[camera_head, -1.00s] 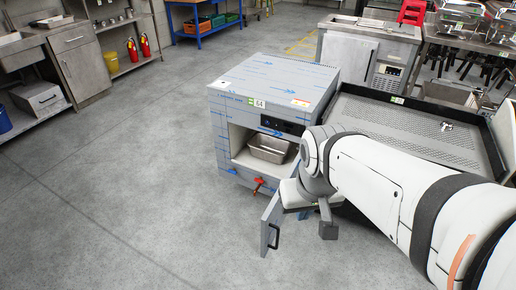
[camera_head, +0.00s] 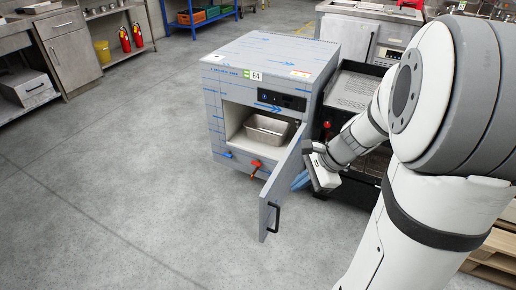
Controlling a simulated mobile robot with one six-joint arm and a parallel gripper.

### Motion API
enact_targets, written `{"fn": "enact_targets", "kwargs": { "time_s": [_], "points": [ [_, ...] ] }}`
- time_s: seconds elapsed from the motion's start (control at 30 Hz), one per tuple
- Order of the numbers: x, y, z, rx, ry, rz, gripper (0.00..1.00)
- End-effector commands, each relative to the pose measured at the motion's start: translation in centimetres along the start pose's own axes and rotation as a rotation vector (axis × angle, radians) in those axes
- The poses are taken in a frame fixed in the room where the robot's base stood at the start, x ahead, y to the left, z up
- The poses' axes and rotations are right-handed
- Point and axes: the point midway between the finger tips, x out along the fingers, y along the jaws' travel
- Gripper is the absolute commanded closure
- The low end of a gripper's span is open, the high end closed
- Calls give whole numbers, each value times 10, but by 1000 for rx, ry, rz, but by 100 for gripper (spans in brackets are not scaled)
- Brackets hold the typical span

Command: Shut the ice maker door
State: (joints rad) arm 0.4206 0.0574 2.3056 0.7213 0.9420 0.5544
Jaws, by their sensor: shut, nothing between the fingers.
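The ice maker (camera_head: 225,105) is a grey cabinet with blue-marked film and a 64 tag. Its front is open, and a metal pan (camera_head: 268,129) sits inside. Its door (camera_head: 285,185) is hinged at the right side and stands swung out toward me. A dark handle (camera_head: 274,218) is near its free edge. My gripper (camera_head: 318,172) is shut and empty, on the right, outer side of the door, close to the panel. I cannot tell whether it touches. Its fingertips are not clearly seen.
A red valve (camera_head: 255,167) sticks out below the opening. A dark-framed perforated counter (camera_head: 352,90) stands to the right, partly behind my arm. A wooden pallet (camera_head: 495,258) lies at lower right. The floor to the left and front is clear.

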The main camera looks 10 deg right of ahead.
Motion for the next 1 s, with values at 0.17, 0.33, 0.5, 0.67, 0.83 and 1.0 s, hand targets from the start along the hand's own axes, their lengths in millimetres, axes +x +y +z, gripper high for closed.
{"fn": "enact_targets", "kwargs": {
  "time_s": [0.17,0.33,0.5,0.67,0.83,1.0],
  "points": [
    [50,-14,-79,448,-118,-125,100],
    [61,-22,-110,643,-175,-185,100],
    [74,-27,-113,674,-186,-193,100],
    [104,-33,-110,671,-185,-191,100],
    [141,-41,-106,670,-184,-190,100],
    [164,-54,-96,666,-183,-193,100]
  ]
}}
